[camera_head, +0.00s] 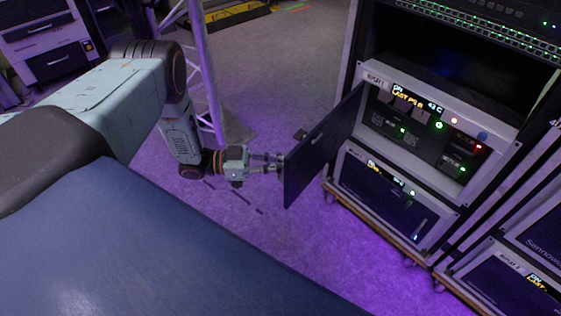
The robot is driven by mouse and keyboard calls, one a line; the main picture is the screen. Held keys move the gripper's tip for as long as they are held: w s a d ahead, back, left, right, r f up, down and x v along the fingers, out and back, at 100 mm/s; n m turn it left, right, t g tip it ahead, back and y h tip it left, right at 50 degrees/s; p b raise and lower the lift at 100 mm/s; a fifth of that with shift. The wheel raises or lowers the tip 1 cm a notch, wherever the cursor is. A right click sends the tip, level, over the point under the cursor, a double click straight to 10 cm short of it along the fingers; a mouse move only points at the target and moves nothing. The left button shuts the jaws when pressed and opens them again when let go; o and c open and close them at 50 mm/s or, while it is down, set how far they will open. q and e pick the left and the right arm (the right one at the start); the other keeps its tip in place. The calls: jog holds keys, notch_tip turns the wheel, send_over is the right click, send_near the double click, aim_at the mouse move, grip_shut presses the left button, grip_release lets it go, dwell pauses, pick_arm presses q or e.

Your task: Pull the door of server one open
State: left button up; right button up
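The server with the label that looks like "REPLAY 1" (430,105) sits in the rack at right, its lit modules exposed. Its dark door (318,148) stands swung out to the left from the server's left side, with a small light handle-like mark on the face in view. My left gripper (277,162) is at the door's outer left edge, its fingers pointing right and their tips at or against that edge. A gap shows between the fingers, but whether they grip the door is unclear. My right gripper is out of view.
A second server (395,195) with a closed dark front sits below. The wheeled rack base (385,230) stands on the purple-lit floor. A metal truss (205,75) rises behind my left arm. A printer-like cabinet (48,45) is at far left. Open floor lies behind the door.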

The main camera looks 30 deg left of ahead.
pick_arm(q)
jog(key=shift+o, duration=0.7)
jog(key=shift+s+f, duration=0.1)
jog(key=shift+s, duration=0.15)
jog(key=shift+a, duration=0.1)
jog(key=shift+w, duration=0.15)
jog(key=v, duration=1.2)
